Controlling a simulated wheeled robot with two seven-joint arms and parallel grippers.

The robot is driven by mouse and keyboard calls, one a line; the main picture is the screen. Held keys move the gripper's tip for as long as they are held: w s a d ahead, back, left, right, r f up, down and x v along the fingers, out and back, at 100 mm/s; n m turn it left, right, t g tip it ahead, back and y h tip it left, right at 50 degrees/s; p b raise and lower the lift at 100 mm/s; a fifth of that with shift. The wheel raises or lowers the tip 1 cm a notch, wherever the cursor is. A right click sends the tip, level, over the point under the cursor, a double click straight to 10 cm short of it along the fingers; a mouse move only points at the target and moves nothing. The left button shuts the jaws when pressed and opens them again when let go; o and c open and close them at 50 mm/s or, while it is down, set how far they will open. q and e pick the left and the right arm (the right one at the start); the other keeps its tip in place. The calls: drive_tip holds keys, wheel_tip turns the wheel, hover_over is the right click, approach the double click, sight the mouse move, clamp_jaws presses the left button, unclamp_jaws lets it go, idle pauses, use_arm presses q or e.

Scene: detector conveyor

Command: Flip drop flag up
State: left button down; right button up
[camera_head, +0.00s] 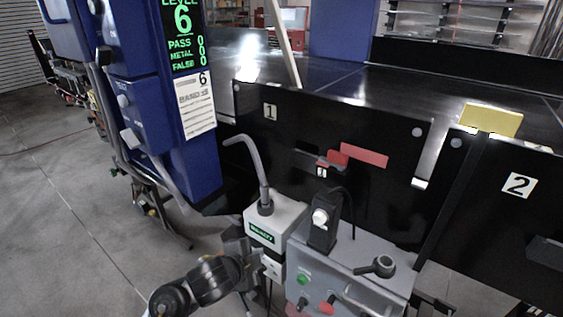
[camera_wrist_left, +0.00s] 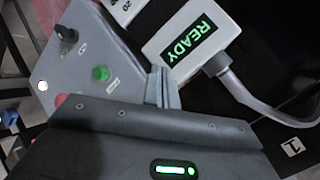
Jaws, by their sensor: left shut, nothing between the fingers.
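A red plate (camera_head: 363,155), which looks like a flag, sits on the black side panel (camera_head: 300,130) marked 1. It is joined to a smaller dark-red block (camera_head: 332,161), and the plate slopes slightly down to the right. I cannot tell whether this is the drop flag. A yellow plate (camera_head: 490,120) stands at the top edge near panel 2. My left gripper (camera_head: 268,266) is low, in front of the white READY box (camera_head: 275,222), well below the red plate. In the left wrist view its fingers (camera_wrist_left: 164,88) are together and empty, close to the grey control box.
The grey control box (camera_head: 350,262) carries a green button (camera_head: 303,279), a black lever (camera_head: 376,266) and other knobs. A curved grey handle (camera_head: 252,160) rises from the READY box. The blue detector column (camera_head: 190,170) stands left; open floor (camera_head: 60,220) lies beyond it.

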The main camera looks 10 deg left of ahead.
use_arm(q)
drive_tip(key=w+d+r+m+t+h, duration=0.1)
drive_tip(key=w+r+m, duration=0.3)
drive_tip(key=r, duration=0.3)
drive_tip(key=w+d+r+m+t+h, duration=0.1)
drive_tip(key=w+r+m, duration=0.4)
drive_tip(key=r+m, duration=0.1)
drive_tip(key=w+d+r+m+h, duration=0.1)
drive_tip(key=w+r+m, duration=0.4)
drive_tip(key=r, duration=0.3)
drive_tip(key=shift+w+d+r+t+h, duration=0.1)
drive_tip(key=shift+d+r+t+h, duration=0.2)
drive_tip(key=shift+d+r+t, duration=0.1)
drive_tip(key=a+r+m, duration=0.1)
drive_tip(key=r+m, duration=0.1)
drive_tip(key=r, duration=0.2)
drive_tip(key=w+r+m, duration=0.1)
drive_tip(key=r+m, duration=0.1)
drive_tip(key=r, duration=0.1)
drive_tip(key=w+a+r+m, duration=0.1)
drive_tip(key=r+m, duration=0.1)
drive_tip(key=r, duration=0.2)
drive_tip(key=shift+w+a+r+m, duration=0.2)
drive_tip(key=shift+a+r+m, duration=0.1)
drive_tip(key=shift+r+m, duration=0.1)
drive_tip(key=a+r+m, duration=0.3)
drive_tip(key=a+r, duration=0.1)
drive_tip(key=r, duration=0.5)
drive_tip(key=shift+s+m, duration=0.4)
drive_tip(key=shift+w, duration=0.1)
